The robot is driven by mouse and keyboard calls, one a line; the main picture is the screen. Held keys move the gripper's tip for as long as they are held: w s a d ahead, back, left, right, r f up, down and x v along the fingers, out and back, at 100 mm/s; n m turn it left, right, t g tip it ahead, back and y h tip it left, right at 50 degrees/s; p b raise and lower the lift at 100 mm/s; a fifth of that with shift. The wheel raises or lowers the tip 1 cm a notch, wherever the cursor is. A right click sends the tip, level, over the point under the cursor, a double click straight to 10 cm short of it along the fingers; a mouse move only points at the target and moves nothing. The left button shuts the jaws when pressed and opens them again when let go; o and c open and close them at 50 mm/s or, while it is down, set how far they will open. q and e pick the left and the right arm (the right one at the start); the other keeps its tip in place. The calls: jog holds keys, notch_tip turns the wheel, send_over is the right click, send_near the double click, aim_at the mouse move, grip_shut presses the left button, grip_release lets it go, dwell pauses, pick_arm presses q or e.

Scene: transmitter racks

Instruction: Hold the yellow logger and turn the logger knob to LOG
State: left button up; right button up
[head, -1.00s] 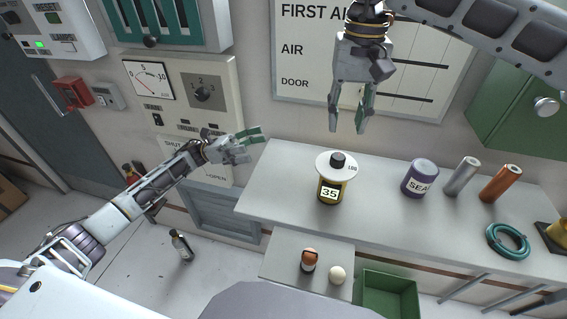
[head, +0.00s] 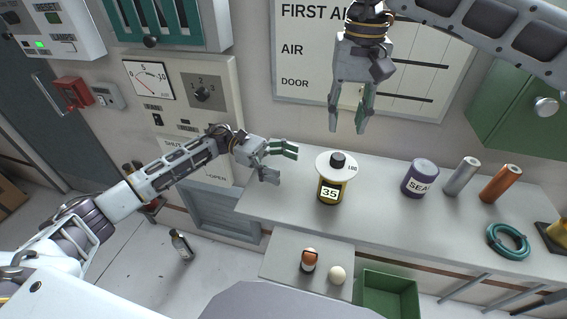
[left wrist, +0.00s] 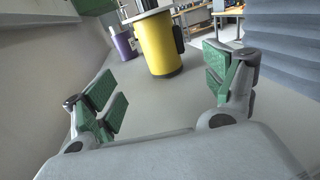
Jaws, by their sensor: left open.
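The yellow logger (head: 331,190) stands upright on the grey bench, with a "35" label, a white disc on top and a black knob (head: 337,159). A "LOG" mark shows at the right of the disc. My left gripper (head: 285,163) is open and empty, left of the logger and apart from it. In the left wrist view the logger (left wrist: 159,45) stands ahead between the open fingers (left wrist: 165,85); its top is cut off. My right gripper (head: 348,115) hangs above the logger, fingers pointing down, apart and empty.
Right of the logger on the bench (head: 400,232) stand a purple "SEAL" can (head: 420,178), a silver cylinder (head: 462,175), a copper cylinder (head: 501,183) and a teal ring (head: 508,241). A green bin (head: 388,291) is in front. The bench left of the logger is clear.

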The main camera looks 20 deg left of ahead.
aim_at(332, 182)
pick_arm(q)
jog(key=shift+d, duration=0.1)
jog(key=shift+x, duration=6.85)
jog(key=shift+w, duration=0.1)
jog(key=c, duration=1.4)
jog(key=shift+o, duration=0.2)
